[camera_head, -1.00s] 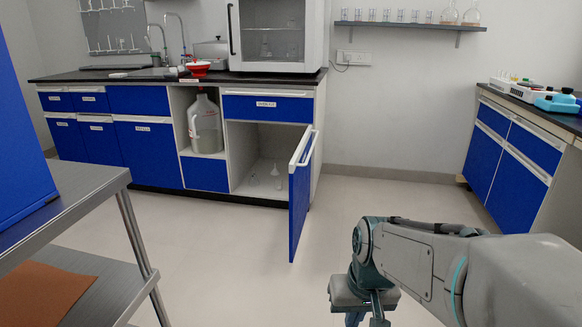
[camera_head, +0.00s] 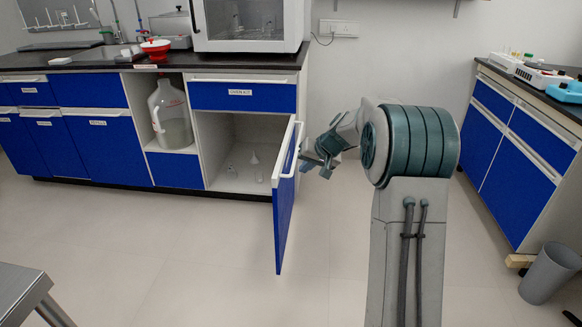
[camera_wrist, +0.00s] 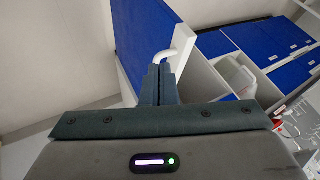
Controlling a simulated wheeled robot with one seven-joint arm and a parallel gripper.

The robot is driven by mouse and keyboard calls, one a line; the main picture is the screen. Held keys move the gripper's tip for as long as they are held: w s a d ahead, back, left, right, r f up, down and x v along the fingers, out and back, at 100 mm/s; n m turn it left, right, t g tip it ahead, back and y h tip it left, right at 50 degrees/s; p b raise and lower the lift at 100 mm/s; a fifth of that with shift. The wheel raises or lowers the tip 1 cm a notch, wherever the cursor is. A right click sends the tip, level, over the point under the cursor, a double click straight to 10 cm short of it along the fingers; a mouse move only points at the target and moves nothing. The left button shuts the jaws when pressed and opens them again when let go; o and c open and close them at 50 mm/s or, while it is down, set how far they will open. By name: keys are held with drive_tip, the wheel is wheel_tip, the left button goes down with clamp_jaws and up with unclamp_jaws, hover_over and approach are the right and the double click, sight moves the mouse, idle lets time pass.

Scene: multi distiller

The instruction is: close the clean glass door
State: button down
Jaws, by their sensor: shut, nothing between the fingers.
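The blue cabinet door (camera_head: 285,205) stands swung open at the right side of the cupboard in the head view, with a white handle (camera_head: 291,150) along its upper edge. In the wrist view the blue door (camera_wrist: 146,35) fills the upper middle, with the white handle (camera_wrist: 184,44) curving beside the fingertips. My gripper (camera_head: 318,165) is just right of the door near its top. In the wrist view its fingers (camera_wrist: 158,70) are together and empty, close to the handle end; I cannot tell whether they touch. The open compartment (camera_head: 222,182) holds small glassware.
A large jug (camera_head: 168,115) stands in the open shelf left of the compartment. A second blue cabinet (camera_head: 520,150) stands at the right, with a grey bin (camera_head: 549,272) by it. A metal table corner (camera_head: 20,290) is at lower left. The floor between is clear.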

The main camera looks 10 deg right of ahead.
drive_tip(key=b, duration=0.3)
approach(279, 184)
wheel_tip(279, 184, down, 4)
drive_tip(key=d, duration=0.2)
drive_tip(key=shift+w+a+r+b, duration=0.1)
drive_tip(key=shift+w+a, duration=0.2)
drive_tip(key=shift+a, duration=0.3)
drive_tip(key=shift+w+a+r+b, duration=0.15)
drive_tip(key=shift+w+a, duration=0.1)
drive_tip(key=shift+a, duration=0.4)
drive_tip(key=shift+w+a+r+b, duration=0.1)
drive_tip(key=shift+w+a, duration=0.2)
drive_tip(key=shift+a, duration=0.3)
